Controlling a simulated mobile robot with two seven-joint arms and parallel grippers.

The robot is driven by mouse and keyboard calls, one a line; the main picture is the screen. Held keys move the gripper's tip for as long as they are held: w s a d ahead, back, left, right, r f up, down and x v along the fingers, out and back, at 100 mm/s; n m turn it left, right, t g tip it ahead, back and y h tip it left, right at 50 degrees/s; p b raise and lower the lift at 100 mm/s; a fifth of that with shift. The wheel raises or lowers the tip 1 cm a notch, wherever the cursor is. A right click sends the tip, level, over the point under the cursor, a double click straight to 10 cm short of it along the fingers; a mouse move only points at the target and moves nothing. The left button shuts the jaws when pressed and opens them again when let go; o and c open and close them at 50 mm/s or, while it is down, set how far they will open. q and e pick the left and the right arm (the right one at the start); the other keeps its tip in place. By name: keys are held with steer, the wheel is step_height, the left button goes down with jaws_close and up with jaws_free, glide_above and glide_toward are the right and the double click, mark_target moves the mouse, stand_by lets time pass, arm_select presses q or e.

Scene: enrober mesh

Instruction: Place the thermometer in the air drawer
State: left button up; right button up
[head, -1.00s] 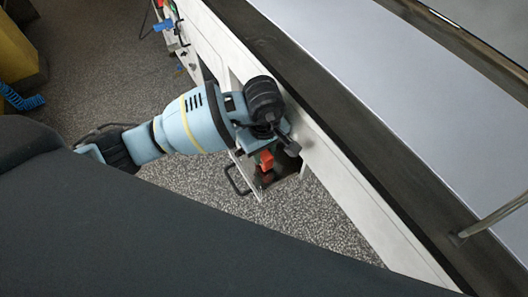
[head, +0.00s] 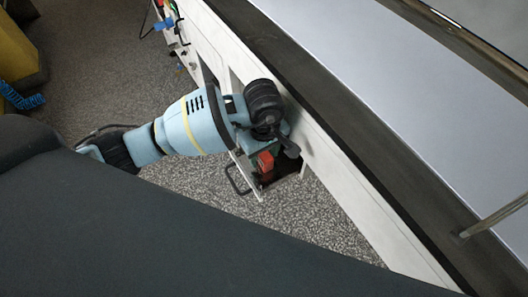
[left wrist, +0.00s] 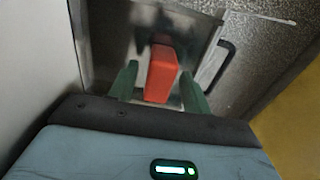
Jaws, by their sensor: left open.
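The red thermometer (left wrist: 162,72) shows in the left wrist view as a red-orange block between the two green fingers of my left gripper (left wrist: 159,74). The fingers are open, one on each side of it; I cannot tell whether either touches it. In the head view the red thermometer (head: 265,162) shows just below my left gripper (head: 270,148). The air drawer (head: 248,180) is pulled out from the white machine side, its dark handle (head: 236,183) facing left. In the wrist view the drawer (left wrist: 115,45) lies around and behind the thermometer. My right gripper is not in view.
The white machine frame (head: 345,200) runs diagonally beside my left arm, with a dark-edged belt (head: 400,90) above it. Speckled floor (head: 90,70) lies open to the left. Blue and red fittings hang on the frame at the top.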

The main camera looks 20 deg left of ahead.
mark_target(264, 154)
arm_select(q)
step_height(264, 154, up, 12)
steer(key=shift+r, duration=0.15)
stand_by(0.3)
